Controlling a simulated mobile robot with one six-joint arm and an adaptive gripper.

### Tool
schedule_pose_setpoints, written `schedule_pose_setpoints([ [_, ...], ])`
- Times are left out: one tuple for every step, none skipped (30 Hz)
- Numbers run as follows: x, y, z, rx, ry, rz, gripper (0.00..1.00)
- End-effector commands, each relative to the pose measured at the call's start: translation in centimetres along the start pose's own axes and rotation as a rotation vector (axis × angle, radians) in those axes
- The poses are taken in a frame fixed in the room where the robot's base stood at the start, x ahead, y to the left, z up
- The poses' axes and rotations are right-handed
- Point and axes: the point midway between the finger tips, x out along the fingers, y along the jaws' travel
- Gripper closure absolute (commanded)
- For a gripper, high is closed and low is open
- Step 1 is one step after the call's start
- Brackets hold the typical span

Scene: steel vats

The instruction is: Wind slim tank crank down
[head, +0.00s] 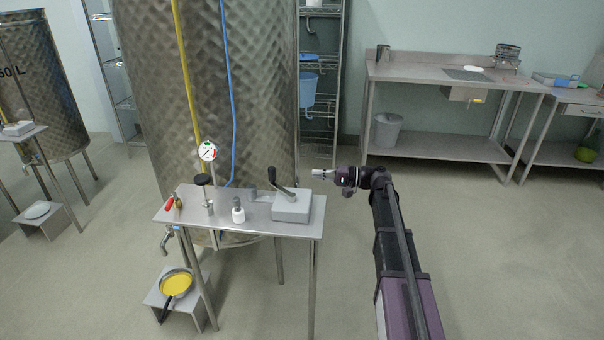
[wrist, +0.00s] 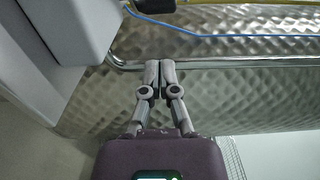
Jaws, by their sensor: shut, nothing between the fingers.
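A crank with a dark handle (head: 271,174) and a metal arm sits on a grey box (head: 291,208) at the right end of a small steel table (head: 240,229). The handle stands up, tilted to the left. My gripper (head: 318,174) points left, to the right of the crank and apart from it in the head view. In the wrist view my gripper (wrist: 160,66) has its two fingers together, with nothing between them. A grey block (wrist: 65,25) fills the upper left there. A large dimpled steel tank (head: 262,90) stands behind the table.
The table also holds a dial gauge (head: 207,151), a white bottle (head: 238,214) and a black-knobbed post (head: 204,180). A pan of yellow liquid (head: 176,284) sits on a low stand. A second tank (head: 42,90) stands at left. Floor at right is clear.

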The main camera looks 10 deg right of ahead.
Motion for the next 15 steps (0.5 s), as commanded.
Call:
schedule_pose_setpoints([
  [0.2, 0.02, 0.81, 0.0, 0.02, 0.0, 1.0],
  [0.29, 0.03, 1.01, 0.0, 0.032, 0.0, 1.0],
  [0.39, 0.04, 1.21, 0.0, 0.048, 0.0, 1.0],
  [0.45, 0.04, 1.33, 0.0, 0.058, -0.001, 1.0],
  [0.5, 0.04, 1.38, 0.0, 0.068, -0.001, 1.0],
  [0.55, 0.04, 1.42, 0.0, 0.076, -0.001, 1.0],
  [0.57, 0.04, 1.41, 0.0, 0.08, -0.001, 1.0],
  [0.58, 0.04, 1.37, 0.0, 0.082, -0.001, 1.0],
  [0.58, 0.04, 1.3, 0.0, 0.084, -0.001, 1.0],
  [0.58, 0.04, 1.26, 0.0, 0.084, -0.001, 1.0],
  [0.53, 0.04, 1.22, 0.0, 0.084, -0.001, 1.0],
  [0.5, 0.04, 1.2, 0.0, 0.084, -0.001, 1.0],
  [0.5, 0.04, 1.21, 0.0, 0.084, -0.001, 1.0],
  [0.5, 0.04, 1.21, 0.0, 0.084, -0.001, 1.0],
  [0.5, 0.04, 1.21, 0.0, 0.084, -0.001, 1.0],
])
